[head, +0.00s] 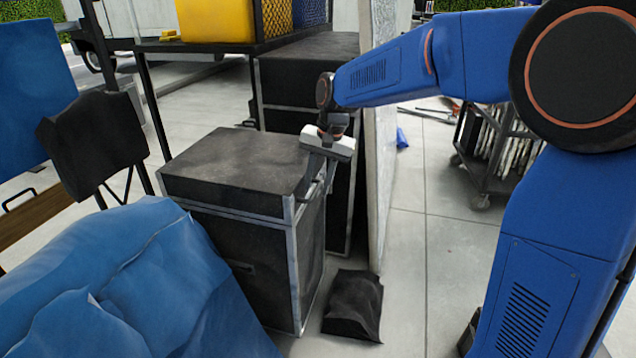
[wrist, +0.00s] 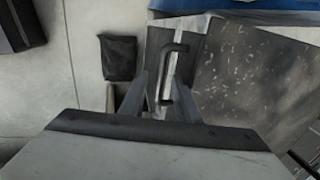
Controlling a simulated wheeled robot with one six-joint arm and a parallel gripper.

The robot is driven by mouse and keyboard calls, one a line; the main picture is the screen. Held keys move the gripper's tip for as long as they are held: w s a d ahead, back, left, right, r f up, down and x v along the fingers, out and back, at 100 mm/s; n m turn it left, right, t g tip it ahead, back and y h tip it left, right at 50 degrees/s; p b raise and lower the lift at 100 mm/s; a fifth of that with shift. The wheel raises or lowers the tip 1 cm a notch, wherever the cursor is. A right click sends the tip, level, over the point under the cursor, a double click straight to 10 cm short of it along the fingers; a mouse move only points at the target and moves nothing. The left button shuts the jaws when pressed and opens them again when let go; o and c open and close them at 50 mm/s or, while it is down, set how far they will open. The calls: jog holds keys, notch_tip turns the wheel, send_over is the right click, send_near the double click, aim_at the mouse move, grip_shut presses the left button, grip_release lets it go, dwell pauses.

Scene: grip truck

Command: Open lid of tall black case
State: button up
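The black case (head: 240,235), with metal edges and a closed dark lid (head: 235,165), stands on the floor in the middle of the head view. My gripper (head: 318,182) points down at the lid's right edge. In the wrist view, the scuffed lid top (wrist: 250,80) fills the right side. A dark bar handle (wrist: 180,48) runs along the case's edge. My gripper (wrist: 160,85) is open, with its fingers spread to either side of the handle's lower part. I cannot tell whether they touch it.
A second black case (head: 305,75) stands behind. A pale upright panel (head: 380,150) is to the right of the cases. A black sandbag (head: 354,304) lies on the floor at the case's right. Blue cloth (head: 120,285) is at the front left; a cart (head: 500,150) stands right.

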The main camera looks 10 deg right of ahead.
grip_shut()
jog(key=shift+r, duration=0.1)
